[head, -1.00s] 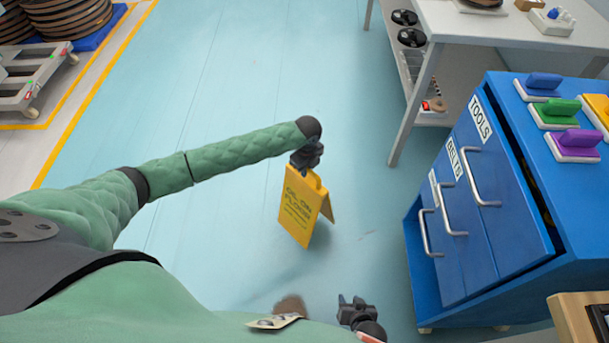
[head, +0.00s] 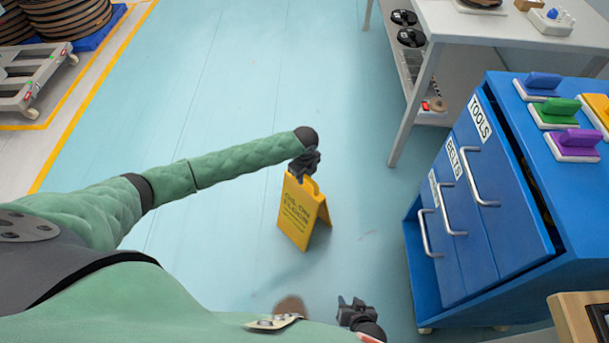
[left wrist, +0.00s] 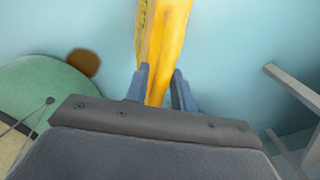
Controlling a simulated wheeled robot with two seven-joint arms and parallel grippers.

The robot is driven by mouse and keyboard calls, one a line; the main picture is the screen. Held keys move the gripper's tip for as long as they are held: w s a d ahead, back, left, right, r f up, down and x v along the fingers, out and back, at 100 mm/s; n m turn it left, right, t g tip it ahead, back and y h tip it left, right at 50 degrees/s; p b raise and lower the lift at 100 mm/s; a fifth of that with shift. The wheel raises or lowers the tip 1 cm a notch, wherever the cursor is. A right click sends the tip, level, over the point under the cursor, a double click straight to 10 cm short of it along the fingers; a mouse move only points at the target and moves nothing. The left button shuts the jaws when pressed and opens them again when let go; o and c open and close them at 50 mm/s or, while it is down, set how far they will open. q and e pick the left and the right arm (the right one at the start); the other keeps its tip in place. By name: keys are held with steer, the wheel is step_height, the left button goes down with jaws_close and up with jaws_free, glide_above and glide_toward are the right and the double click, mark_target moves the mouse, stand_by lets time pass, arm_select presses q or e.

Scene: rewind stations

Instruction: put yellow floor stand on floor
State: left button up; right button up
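A soft shadow lies on the floor (head: 230,130) near the stand's lower edge; I cannot tell whether that edge touches the floor. My right gripper (head: 350,302) is low in the head view, empty, its fingers apart.
A blue tool cabinet (head: 480,245) with labelled drawers stands at the right. A white table (head: 470,30) is at the upper right. A grey cart (head: 35,75) and stacked reels (head: 65,15) are at the upper left. The blue floor around the stand is clear.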

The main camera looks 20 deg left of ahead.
arm_select(q)
steer(key=shift+o, duration=1)
